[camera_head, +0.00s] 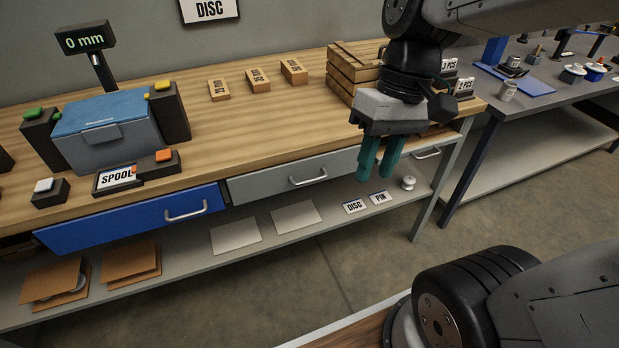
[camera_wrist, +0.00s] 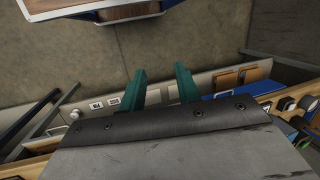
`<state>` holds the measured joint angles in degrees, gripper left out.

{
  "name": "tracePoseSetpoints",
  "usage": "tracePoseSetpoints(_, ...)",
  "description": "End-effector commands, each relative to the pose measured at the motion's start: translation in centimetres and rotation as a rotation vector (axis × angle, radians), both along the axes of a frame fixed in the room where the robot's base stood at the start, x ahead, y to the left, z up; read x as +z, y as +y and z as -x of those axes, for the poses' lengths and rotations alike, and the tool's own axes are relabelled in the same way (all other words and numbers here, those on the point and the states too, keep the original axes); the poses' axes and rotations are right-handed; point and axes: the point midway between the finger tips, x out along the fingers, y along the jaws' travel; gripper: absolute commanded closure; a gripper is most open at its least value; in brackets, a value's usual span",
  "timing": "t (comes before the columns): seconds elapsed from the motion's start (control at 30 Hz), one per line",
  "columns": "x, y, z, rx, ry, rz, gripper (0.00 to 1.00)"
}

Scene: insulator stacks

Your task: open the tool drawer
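A blue drawer front (camera_head: 110,226) with a silver bar handle (camera_head: 187,213) sits under the left of the wooden bench and looks shut. A grey drawer front (camera_head: 262,186) with its own handle (camera_head: 308,178) is to its right and also looks shut. No label tells which is the tool drawer. My gripper (camera_head: 376,178) is open and empty, its teal fingers pointing down in front of the grey drawer's right end, apart from every handle. The fingers also show in the wrist view (camera_wrist: 160,70).
The wooden bench top (camera_head: 235,130) carries a blue-lidded machine (camera_head: 107,132), labelled boxes (camera_head: 257,80) and a wooden crate (camera_head: 352,72). A lower shelf (camera_head: 180,257) holds plates and cards below the drawers. The floor (camera_head: 330,265) in front is mostly clear.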

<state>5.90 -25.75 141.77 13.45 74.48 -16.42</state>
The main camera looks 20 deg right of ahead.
Motion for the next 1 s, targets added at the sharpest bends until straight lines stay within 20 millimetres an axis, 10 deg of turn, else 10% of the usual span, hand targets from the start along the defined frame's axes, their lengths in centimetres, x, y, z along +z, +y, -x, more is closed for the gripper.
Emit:
tracePoseSetpoints(0.57, -9.9, 0.6, -13.9, -0.017, 0.153, -0.838, 0.67)
tracePoseSetpoints(1.0, -24.3, -5.0, -22.0, -0.307, -0.214, -1.300, 0.67)
